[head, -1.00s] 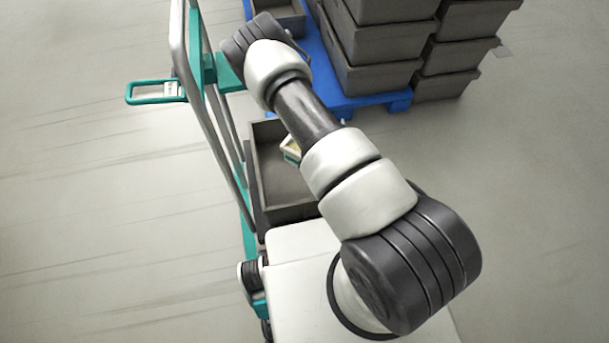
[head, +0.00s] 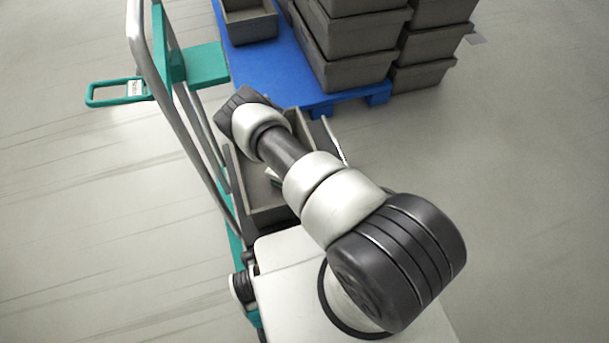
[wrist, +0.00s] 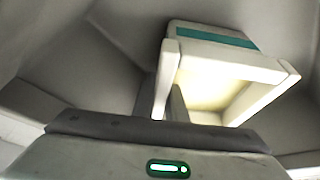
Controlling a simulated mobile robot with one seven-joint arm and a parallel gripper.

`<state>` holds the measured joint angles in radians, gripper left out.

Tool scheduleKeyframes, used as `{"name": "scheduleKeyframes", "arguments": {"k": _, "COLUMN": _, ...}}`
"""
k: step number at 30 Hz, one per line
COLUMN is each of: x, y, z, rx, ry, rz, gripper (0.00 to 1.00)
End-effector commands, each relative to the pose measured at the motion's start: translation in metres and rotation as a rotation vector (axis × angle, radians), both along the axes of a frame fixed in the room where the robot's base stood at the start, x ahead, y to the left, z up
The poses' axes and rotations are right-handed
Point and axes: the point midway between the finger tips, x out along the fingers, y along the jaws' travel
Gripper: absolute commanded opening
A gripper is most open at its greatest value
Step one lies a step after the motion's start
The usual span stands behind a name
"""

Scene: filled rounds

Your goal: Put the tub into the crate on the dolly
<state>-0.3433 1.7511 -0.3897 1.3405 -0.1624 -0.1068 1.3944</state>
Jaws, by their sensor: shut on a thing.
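The tub is white with a teal band and a pale cream inside; it fills the upper right of the wrist view (wrist: 214,36). My gripper (wrist: 173,100) is shut on the tub at its near side. Grey crate walls surround the tub in that view. In the head view, my arm covers the gripper. A small pale and teal piece (head: 273,177) shows beside the forearm, within the grey crate (head: 268,214); I cannot tell whether it is the held tub. This crate stands by the teal and silver tubular frame (head: 182,98).
A blue platform (head: 262,72) lies beyond, bearing another open grey crate (head: 250,27) and tall stacks of grey crates (head: 345,72). A teal handle with a label (head: 115,92) sticks out left of the frame. Floor at far left and right is clear.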

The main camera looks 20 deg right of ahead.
Motion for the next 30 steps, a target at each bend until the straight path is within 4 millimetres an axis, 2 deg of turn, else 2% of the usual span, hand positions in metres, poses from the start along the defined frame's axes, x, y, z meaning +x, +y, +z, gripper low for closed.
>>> {"name": "scheduleKeyframes", "arguments": {"k": 13, "x": 0.002, "y": 0.000, "z": -0.006, "rx": 0.000, "ry": -0.003, "rz": 0.000, "gripper": 0.00}}
{"name": "scheduleKeyframes", "arguments": {"k": 14, "x": 0.000, "y": 0.000, "z": -0.006, "rx": 0.000, "ry": 0.000, "rz": 0.000, "gripper": 0.15}}
{"name": "scheduleKeyframes", "arguments": {"k": 17, "x": 0.000, "y": 0.000, "z": -0.006, "rx": 0.000, "ry": 0.000, "rz": 0.000, "gripper": 0.30}}
{"name": "scheduleKeyframes", "arguments": {"k": 26, "x": 0.000, "y": 0.000, "z": -0.005, "rx": 0.000, "ry": 0.000, "rz": 0.000, "gripper": 0.30}}
{"name": "scheduleKeyframes", "arguments": {"k": 30, "x": -0.002, "y": 0.003, "z": 0.009, "rx": 0.000, "ry": 0.000, "rz": 0.000, "gripper": 0.30}}
